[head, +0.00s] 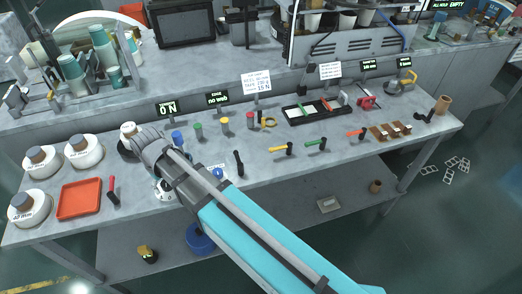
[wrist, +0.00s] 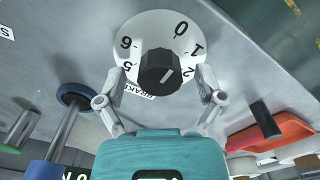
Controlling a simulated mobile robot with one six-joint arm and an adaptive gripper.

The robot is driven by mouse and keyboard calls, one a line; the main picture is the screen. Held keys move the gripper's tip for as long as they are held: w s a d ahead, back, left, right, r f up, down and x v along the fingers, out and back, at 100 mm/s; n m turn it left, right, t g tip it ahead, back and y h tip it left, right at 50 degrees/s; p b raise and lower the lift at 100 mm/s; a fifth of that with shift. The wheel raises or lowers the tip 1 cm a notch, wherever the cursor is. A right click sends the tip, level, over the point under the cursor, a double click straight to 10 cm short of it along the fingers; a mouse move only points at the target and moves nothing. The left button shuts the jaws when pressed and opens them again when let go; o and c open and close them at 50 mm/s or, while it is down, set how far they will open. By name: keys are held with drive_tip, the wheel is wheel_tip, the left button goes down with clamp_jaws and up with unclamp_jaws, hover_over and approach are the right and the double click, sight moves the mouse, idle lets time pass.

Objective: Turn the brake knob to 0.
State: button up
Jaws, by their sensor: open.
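The black brake knob (wrist: 158,68) stands in the middle of a round white dial (wrist: 142,28) marked with numbers, seen close up in the wrist view. A pale pointer line on the knob faces the right side of the dial, roughly toward the 1 and 2. The 0 is at the dial's upper right. My gripper (wrist: 160,84) is open, one finger on each side of the knob; I cannot tell whether either touches it. In the head view the dial (head: 163,194) shows partly behind my arm, which hides most of the gripper.
An orange tray (head: 80,198) and a red-and-black tool (head: 113,192) lie left of the dial. White spools (head: 83,151) stand at the far left. A display (head: 167,109) reads 0 N.

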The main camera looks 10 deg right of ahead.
sight(166, 183)
drive_tip(key=m, duration=0.4)
drive_tip(key=shift+m, duration=0.3)
drive_tip(key=m, duration=0.4)
wheel_tip(166, 183, up, 14)
drive_tip(key=p, duration=1.4)
drive_tip(key=shift+w+d+f+b, duration=0.4)
drive_tip(key=shift+d+f+b, duration=0.85)
drive_tip(key=shift+d, duration=3.9)
drive_tip(key=shift+w+d+f+b, duration=0.35)
drive_tip(key=shift+d+f+b, duration=0.85)
drive_tip(key=shift+d, duration=3.9)
drive_tip(key=shift+w+d+f+b, duration=0.4)
drive_tip(key=shift+d+f+b, duration=0.85)
drive_tip(key=shift+d, duration=3.9)
